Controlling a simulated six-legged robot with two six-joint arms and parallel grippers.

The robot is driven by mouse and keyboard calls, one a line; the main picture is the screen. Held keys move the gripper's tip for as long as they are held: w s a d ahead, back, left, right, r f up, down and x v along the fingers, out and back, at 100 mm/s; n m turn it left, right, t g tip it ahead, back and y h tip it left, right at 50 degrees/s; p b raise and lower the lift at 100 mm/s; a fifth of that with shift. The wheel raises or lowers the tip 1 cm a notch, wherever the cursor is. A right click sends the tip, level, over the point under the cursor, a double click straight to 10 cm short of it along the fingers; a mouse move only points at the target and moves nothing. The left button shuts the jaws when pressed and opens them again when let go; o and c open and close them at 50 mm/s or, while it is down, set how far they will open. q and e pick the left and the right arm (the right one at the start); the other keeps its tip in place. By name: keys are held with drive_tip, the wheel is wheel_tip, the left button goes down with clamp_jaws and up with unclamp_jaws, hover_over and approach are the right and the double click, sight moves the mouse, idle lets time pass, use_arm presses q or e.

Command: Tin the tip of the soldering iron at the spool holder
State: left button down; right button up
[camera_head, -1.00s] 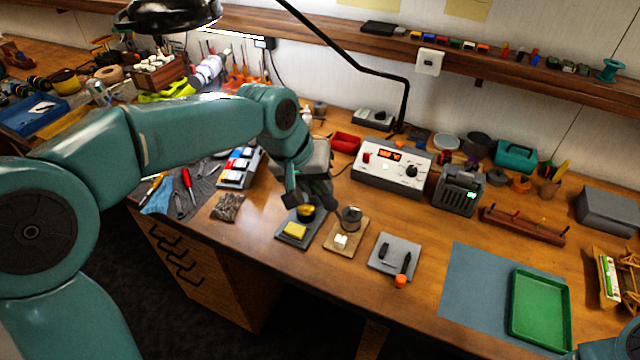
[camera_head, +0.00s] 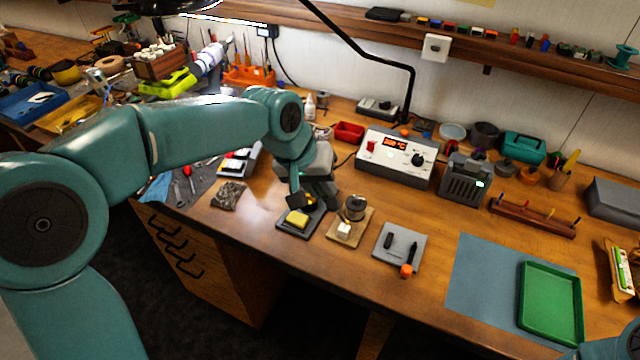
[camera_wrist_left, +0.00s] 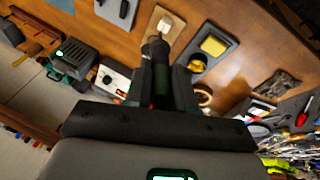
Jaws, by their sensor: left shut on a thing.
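My left gripper (camera_head: 306,200) is shut on the soldering iron, whose dark handle (camera_wrist_left: 159,82) shows between the fingers in the left wrist view. Its tip cannot be made out. The spool holder, a wooden base (camera_head: 342,231) with a grey spool (camera_head: 355,208) and a small white block, stands just right of the gripper in the head view. In the wrist view its base (camera_wrist_left: 152,22) lies beyond the iron, partly covered. A yellow sponge (camera_head: 297,218) lies on a dark tray below the gripper. A brass-coloured cup (camera_wrist_left: 197,62) is beside it. My right gripper is out of view.
The soldering station (camera_head: 395,157) stands behind the spool holder. A grey plate (camera_head: 398,247) with dark tools and an orange-capped item lies to the right. Further right are a blue mat (camera_head: 478,285) and a green tray (camera_head: 551,302). Bare wood lies along the front edge.

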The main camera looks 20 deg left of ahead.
use_arm(q)
drive_tip(key=shift+w+f, duration=0.1)
drive_tip(key=shift+f, duration=0.2)
drive_tip(key=shift+f+b, duration=0.15)
drive_tip(key=shift+b, duration=0.2)
drive_tip(key=shift+f, duration=0.1)
drive_tip(key=shift+f+b, duration=0.6)
idle(3.5)
idle(0.7)
